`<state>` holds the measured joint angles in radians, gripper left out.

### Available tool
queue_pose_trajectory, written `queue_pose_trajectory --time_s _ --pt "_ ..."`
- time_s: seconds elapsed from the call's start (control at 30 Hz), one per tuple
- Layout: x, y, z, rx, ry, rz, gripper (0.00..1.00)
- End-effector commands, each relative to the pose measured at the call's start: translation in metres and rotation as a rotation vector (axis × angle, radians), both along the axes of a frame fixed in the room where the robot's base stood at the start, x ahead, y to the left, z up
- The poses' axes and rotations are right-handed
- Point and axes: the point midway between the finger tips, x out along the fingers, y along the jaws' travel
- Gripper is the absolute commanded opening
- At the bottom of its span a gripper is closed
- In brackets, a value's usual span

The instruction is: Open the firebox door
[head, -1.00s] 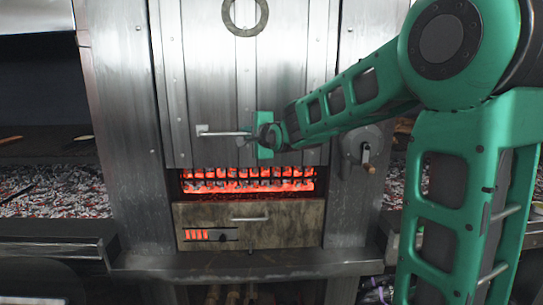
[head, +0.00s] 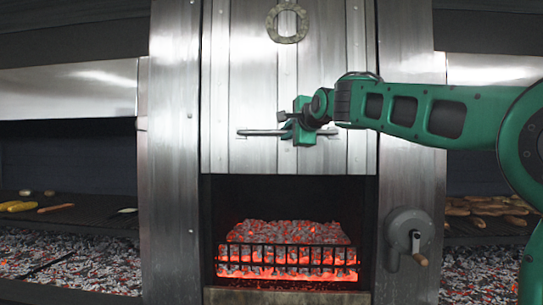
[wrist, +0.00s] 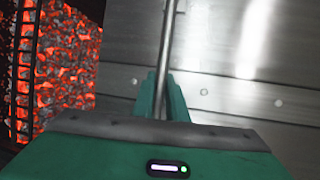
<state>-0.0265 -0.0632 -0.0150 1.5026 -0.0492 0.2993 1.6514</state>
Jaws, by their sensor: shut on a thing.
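The firebox door (head: 240,100) is a tall panel of grey metal slats, raised so that the firebox opening (head: 225,205) shows below it. A horizontal bar handle (head: 258,133) runs across its lower part. My green gripper (head: 303,128) is shut on the handle near its middle. In the wrist view, the handle (wrist: 169,45) runs between my gripper's fingers (wrist: 161,95), and the door (wrist: 240,60) fills the right side. Glowing coals (head: 285,240) lie behind a black grate (head: 290,262) in the opening; they also show at left in the wrist view (wrist: 65,70).
A round plate with a crank handle (head: 410,235) sits on the right metal post. Food lies on racks at both sides, with corn (head: 18,206) at left and sausages (head: 490,205) at right. Ember beds (head: 100,265) lie below. A ring (head: 287,24) is fixed on the door.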

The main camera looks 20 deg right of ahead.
Motion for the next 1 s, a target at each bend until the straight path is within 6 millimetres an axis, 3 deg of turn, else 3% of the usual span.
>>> queue_pose_trajectory --time_s 0.13,0.53,0.57,0.6,1.0 --pt "0.0010 -0.0119 0.0115 0.000 -0.007 -0.015 0.00" --pt "0.0013 -0.0148 0.0132 0.000 -0.007 -0.019 0.00" --pt "0.0013 -0.0150 0.0130 0.000 -0.007 -0.019 0.20" --pt "0.0013 -0.0149 0.0128 0.000 -0.006 -0.019 0.29" --pt "-0.0044 -0.0135 0.0127 0.000 -0.002 -0.015 0.31"
